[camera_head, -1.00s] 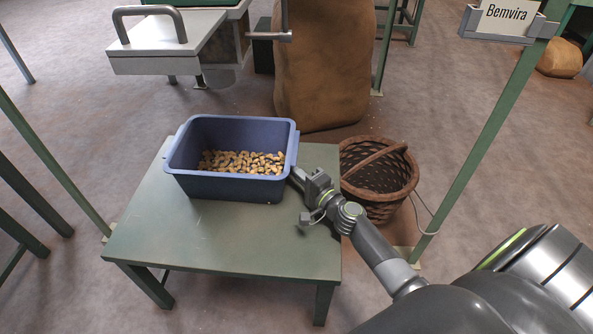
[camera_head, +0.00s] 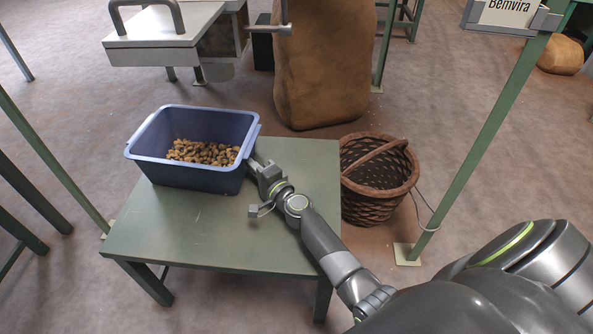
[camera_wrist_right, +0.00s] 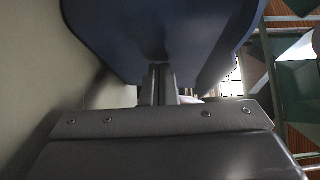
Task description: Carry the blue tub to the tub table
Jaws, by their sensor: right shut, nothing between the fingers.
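The blue tub (camera_head: 195,176) stands upright on the green table (camera_head: 230,235), at its back left, with a layer of nuts (camera_head: 203,152) inside. In the head view its rim reaches past the table's left edge. My right gripper (camera_head: 252,162) is shut and empty, its fingertips at the tub's right side, below the rim. In the right wrist view the closed fingers (camera_wrist_right: 158,85) point at the tub's dark blue wall (camera_wrist_right: 160,35) and seem to touch it. My left gripper is not in view.
A wicker basket (camera_head: 376,180) stands on the floor right of the table. A big brown sack (camera_head: 322,65) and a grey hopper box with a handle (camera_head: 165,35) are behind. Green posts (camera_head: 480,145) stand at both sides. The table's front is clear.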

